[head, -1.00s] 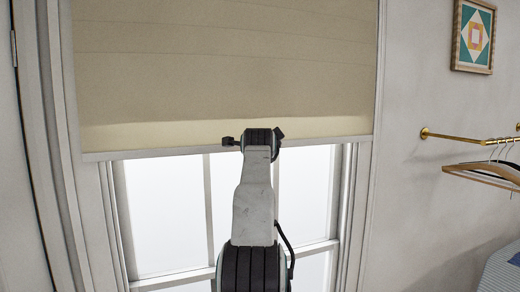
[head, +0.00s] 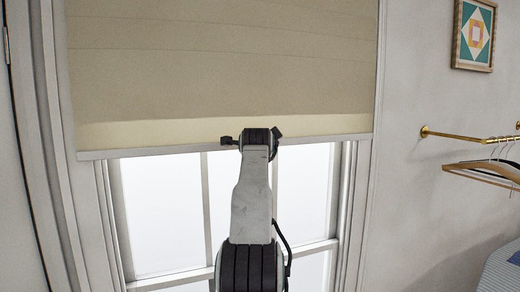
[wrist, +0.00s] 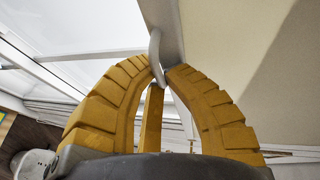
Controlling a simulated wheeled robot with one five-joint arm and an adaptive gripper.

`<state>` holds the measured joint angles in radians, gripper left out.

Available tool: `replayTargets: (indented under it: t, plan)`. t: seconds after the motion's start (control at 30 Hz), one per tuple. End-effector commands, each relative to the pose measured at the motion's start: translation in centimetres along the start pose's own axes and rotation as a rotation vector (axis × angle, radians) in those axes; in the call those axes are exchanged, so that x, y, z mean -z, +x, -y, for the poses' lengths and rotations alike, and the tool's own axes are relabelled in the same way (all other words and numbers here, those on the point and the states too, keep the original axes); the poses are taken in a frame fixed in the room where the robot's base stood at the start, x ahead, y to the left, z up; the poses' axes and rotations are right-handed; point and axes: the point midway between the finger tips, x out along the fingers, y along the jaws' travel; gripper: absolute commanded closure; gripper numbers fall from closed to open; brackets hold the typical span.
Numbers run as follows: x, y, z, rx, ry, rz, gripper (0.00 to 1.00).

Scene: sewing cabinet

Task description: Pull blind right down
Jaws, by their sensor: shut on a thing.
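The beige blind (head: 220,70) covers the upper part of the window in the head view. Its pale bottom bar (head: 130,152) hangs above the window's middle rail, leaving bare panes below. My gripper (wrist: 160,75) has yellow ribbed fingers, which are closed at the tips in the wrist view. They are shut on a thin, pale grey pull loop (wrist: 154,46) at the blind's lower edge. The blind's cloth fills the right of the wrist view. In the head view my arm's end is in front of the bottom bar and hides the fingers and the loop.
Bare window panes (head: 160,210) lie below the blind, with a white frame (head: 350,210) at the side. To the right are a brass rail (head: 460,136) with hangers (head: 485,172) and a framed picture (head: 474,36). An ironing-board-like surface (head: 503,270) shows at lower right.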

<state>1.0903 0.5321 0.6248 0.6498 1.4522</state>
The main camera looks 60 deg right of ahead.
Motion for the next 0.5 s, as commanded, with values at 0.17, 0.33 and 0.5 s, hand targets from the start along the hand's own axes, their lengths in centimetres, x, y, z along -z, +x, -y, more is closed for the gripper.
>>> replayTargets:
  t: [0.17, 0.33, 0.5]
  plan:
    - [0.1, -0.1, 0.1, 0.001, 0.001, -0.001, 1.00]
    - [0.0, 0.0, -0.2, 0.001, 0.001, -0.001, 1.00]
    - [-0.2, 0.5, -2.1, -0.001, 0.001, -0.001, 1.00]
